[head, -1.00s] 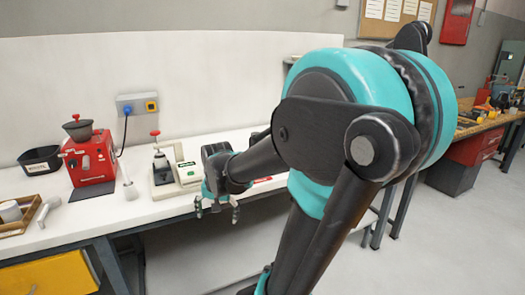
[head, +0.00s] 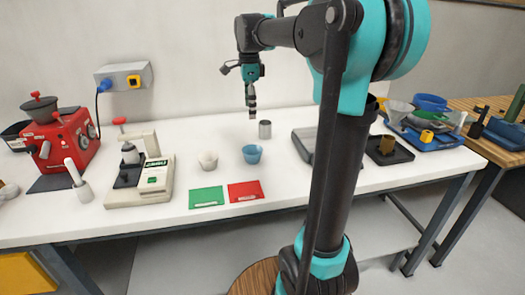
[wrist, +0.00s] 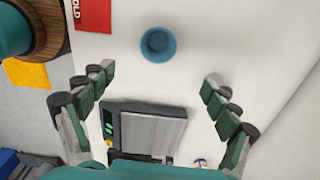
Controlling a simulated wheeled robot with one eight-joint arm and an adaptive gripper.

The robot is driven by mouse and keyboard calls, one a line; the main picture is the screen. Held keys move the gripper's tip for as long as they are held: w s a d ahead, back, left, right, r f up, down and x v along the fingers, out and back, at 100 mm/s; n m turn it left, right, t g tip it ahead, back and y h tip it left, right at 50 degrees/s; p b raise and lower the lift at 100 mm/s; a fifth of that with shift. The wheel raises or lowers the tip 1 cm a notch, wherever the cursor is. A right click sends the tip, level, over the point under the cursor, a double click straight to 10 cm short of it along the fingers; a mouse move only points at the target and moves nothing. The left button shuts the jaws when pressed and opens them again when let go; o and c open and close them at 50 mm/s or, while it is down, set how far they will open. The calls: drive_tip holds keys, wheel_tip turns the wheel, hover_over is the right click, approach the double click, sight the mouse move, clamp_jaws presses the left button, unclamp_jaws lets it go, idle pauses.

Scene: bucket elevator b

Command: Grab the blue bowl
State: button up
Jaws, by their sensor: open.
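A small blue bowl (head: 252,153) stands upright on the white table, to the right of a white cup (head: 208,159). In the wrist view the blue bowl (wrist: 158,45) lies ahead of the fingers, roughly centred between them and seen from above. My gripper (head: 251,108) hangs pointing down above the back of the table, higher than the bowl and apart from it. In the wrist view my gripper (wrist: 158,77) has its fingers spread wide with nothing between the tips.
A metal cup (head: 264,129) stands just behind the bowl. Green (head: 206,197) and red (head: 244,191) cards lie in front. A grey scale (wrist: 152,133) shows under my gripper. Another blue bowl (head: 430,102) sits at the right in a blue tray.

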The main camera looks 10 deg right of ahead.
hover_over(252, 151)
drive_tip(key=s, duration=0.2)
drive_tip(key=f, duration=1.2)
drive_tip(key=shift+s+a, duration=0.2)
drive_tip(key=shift+a, duration=0.1)
drive_tip(key=shift+s+d+f, duration=0.1)
drive_tip(key=shift+s+f, duration=0.05)
drive_tip(key=shift+f, duration=2.5)
drive_tip(key=c, duration=1.3)
drive_tip(key=shift+c, duration=0.2)
